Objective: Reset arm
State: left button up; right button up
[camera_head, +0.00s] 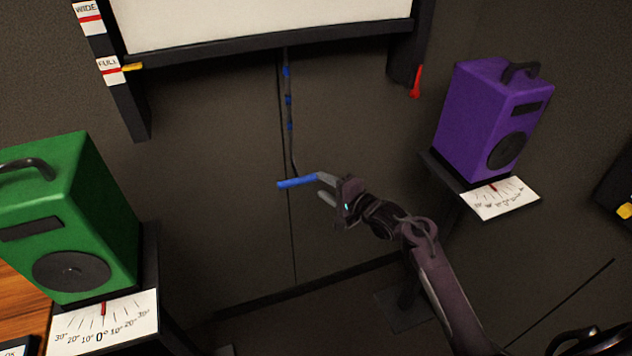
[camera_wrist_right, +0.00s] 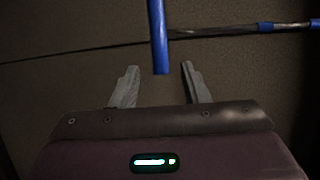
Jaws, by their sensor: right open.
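My right gripper (camera_head: 322,187) is open beside a blue handle bar (camera_head: 296,183) at the lower end of a hanging cord (camera_head: 289,110) with blue bands. In the right wrist view the blue bar (camera_wrist_right: 158,35) ends just beyond and between the open fingertips of the right gripper (camera_wrist_right: 160,80). Nothing sits between the fingers further in. The cord also crosses the right wrist view (camera_wrist_right: 220,29). It hangs from the bottom edge of a white screen (camera_head: 265,20). My left gripper is not in view.
A green speaker (camera_head: 95,190) stands at the left with an angle card (camera_head: 103,325). A purple speaker (camera_head: 480,115) stands on a stand at the right with a similar card (camera_head: 500,199). A yellow pointer (camera_head: 132,67) is at the FULL label and a red tab (camera_head: 416,82) hangs right of the screen.

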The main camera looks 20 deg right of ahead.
jog(key=shift+s+d+r, duration=0.1)
jog(key=shift+s+d, duration=0.15)
jog(key=shift+s, duration=0.35)
jog(key=s+f+n+g+h, duration=0.1)
jog(key=s+f+n+g, duration=0.1)
jog(key=s+f, duration=0.65)
jog(key=s+f+n+g+h, duration=0.2)
jog(key=s+f, duration=0.1)
jog(key=f, duration=1)
jog(key=s+f+n+g+h, duration=0.1)
jog(key=s+f+n+g, duration=0.1)
jog(key=s+f, duration=0.65)
jog(key=s+f+n+g+h, duration=0.1)
jog(key=s+f+n+g, duration=0.1)
jog(key=s+f, duration=0.4)
jog(key=s+f+n+g+h, duration=0.1)
jog(key=s+f+n+g, duration=0.2)
jog(key=s, duration=1.2)
jog(key=s+f+n+g, duration=0.2)
jog(key=s+f+n, duration=0.3)
jog(key=s+f, duration=0.5)
jog(key=shift+s+a+f+g+h, duration=0.15)
jog(key=shift+s+g+h, duration=0.2)
jog(key=shift+s, duration=0.35)
